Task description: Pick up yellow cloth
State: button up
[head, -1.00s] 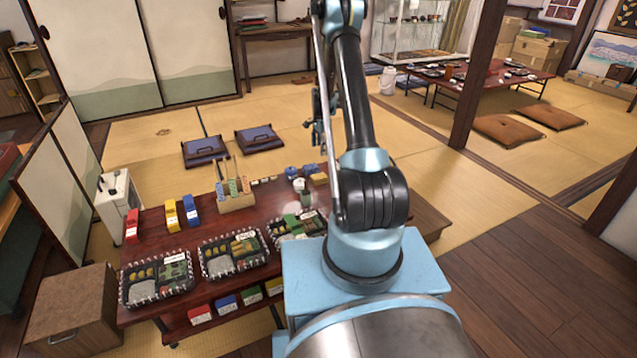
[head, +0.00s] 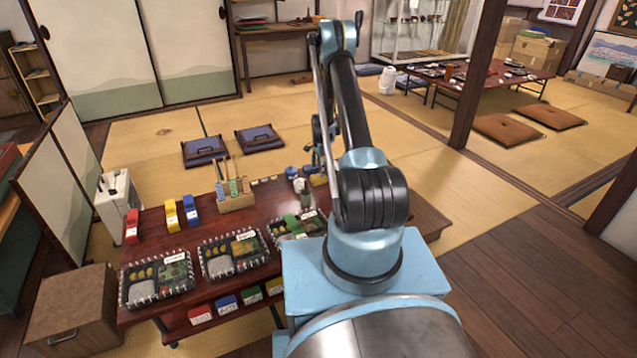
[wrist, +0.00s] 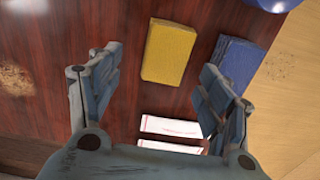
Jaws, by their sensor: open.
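The yellow cloth (wrist: 168,52) lies folded in a thick rectangle on the dark red tabletop. In the head view the yellow cloth (head: 318,180) shows small near the back right of the low table, partly hidden by my arm. My gripper (wrist: 158,68) is open and empty above the table, pointing down. In the wrist view the cloth sits between and slightly beyond its two fingers, apart from both. In the head view my gripper (head: 320,158) is partly hidden behind my arm, above the cloth's area.
A folded blue cloth (wrist: 235,70) lies close to the right of the yellow one, near the table edge. White packets (wrist: 172,127) lie nearer, by the right finger. A round blue object (wrist: 276,4) stands beyond. Bento trays (head: 232,254) line the table's front.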

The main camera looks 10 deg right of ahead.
aim_at(319, 179)
jog(key=shift+w+a+f, duration=0.15)
jog(key=shift+f, duration=1.15)
jog(key=shift+w+a+f, duration=0.1)
jog(key=shift+a+f, duration=0.05)
jog(key=shift+f, duration=1.1)
jog(key=c, duration=1)
